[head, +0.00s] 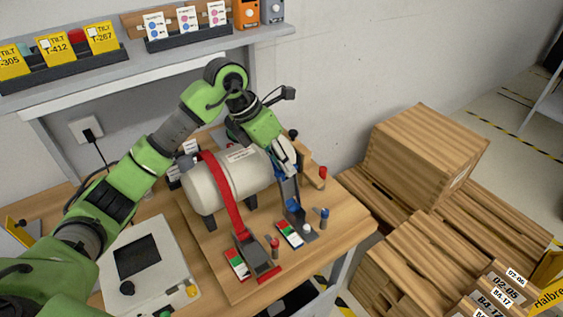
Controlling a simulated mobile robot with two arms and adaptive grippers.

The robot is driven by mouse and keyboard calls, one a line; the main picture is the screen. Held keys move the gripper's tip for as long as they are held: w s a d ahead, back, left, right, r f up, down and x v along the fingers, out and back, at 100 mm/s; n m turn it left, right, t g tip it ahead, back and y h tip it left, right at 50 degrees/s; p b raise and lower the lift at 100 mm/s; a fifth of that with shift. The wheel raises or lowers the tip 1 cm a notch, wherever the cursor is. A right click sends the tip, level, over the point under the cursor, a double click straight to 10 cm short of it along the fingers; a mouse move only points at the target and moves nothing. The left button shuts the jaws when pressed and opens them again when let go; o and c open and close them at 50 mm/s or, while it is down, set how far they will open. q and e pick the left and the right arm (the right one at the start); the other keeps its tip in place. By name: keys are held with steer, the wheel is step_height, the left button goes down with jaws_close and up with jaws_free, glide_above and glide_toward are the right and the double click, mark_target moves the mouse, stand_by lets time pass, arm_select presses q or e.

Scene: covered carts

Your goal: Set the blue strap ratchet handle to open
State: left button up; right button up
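A pale cylindrical tank (243,178) lies on a wooden board on the bench. The blue strap ratchet (293,206) is at the tank's right front, with a dark upright part and a small red-white-green label (289,233) before it. The blue strap is mostly hidden behind my arm. My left gripper (287,168) points down at the tank's right end, just above the blue ratchet. Whether it touches the handle, and whether its fingers are apart, I cannot tell. My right gripper is out of view.
A red strap (224,190) crosses the tank to a red ratchet (258,262) at the front. Red-topped (322,178) and blue-topped (324,217) pegs stand right of the blue ratchet. A grey device (151,268) sits left. Wooden crates (425,155) fill the floor at right.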

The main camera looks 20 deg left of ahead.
arm_select(q)
steer(key=shift+r, duration=0.15)
steer(key=v, duration=1.1)
steer(key=shift+s+a+r, duration=0.15)
steer(key=shift+s+r, duration=0.05)
steer(key=shift+r, duration=0.1)
